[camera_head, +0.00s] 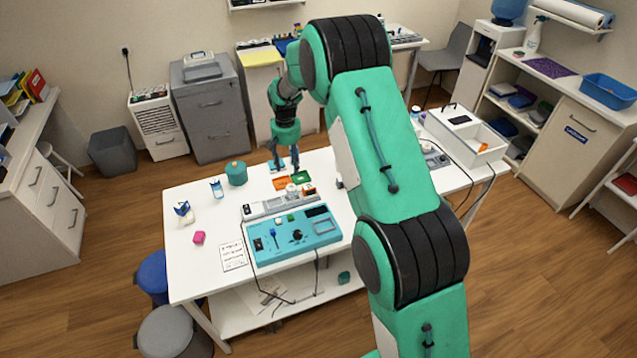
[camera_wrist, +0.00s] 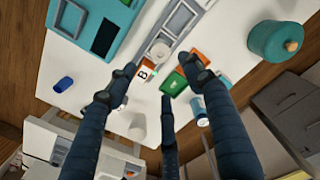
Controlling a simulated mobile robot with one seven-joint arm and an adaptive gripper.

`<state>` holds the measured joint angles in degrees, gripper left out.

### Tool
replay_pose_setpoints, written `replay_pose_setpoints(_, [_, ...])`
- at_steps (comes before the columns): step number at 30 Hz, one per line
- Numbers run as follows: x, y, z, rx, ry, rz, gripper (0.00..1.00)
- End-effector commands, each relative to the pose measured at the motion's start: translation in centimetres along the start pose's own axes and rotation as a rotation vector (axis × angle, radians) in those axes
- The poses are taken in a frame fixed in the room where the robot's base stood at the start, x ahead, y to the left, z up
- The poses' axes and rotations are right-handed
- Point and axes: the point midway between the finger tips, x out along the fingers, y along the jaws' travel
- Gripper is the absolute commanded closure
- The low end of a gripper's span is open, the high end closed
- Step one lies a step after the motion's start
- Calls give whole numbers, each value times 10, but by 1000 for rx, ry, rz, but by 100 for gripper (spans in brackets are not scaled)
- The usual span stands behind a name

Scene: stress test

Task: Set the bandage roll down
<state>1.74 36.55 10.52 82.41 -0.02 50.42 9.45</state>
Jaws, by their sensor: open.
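My gripper (camera_head: 285,164) is open above the far part of the white table; its dark fingers (camera_wrist: 162,80) are spread and nothing shows held between them. A small white round thing (camera_wrist: 160,50), which looks like the bandage roll, sits at the grey tray (camera_wrist: 180,20) beyond the fingertips. It also shows in the head view (camera_head: 291,188), in front of the gripper. I cannot tell for certain which white thing is the bandage roll.
Orange (camera_head: 282,183) and green (camera_head: 302,177) pieces lie under the gripper. A teal pot (camera_head: 236,174) stands to the left, and a teal panel (camera_head: 292,238) lies in front. A white box (camera_head: 468,133) is at the right. The table's left part has free room.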

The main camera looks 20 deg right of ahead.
Motion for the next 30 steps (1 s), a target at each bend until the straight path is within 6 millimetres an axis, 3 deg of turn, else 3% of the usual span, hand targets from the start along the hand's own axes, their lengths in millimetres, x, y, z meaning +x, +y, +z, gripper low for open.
replay_pose_setpoints(5, [-30, 0, 9, -7, 20, -3, 48])
replay_pose_setpoints(11, [-86, 3, 33, -21, 56, -9, 48])
replay_pose_setpoints(21, [-184, 10, 96, -50, 128, -19, 48])
replay_pose_setpoints(30, [-253, 19, 164, -75, 190, -27, 48])
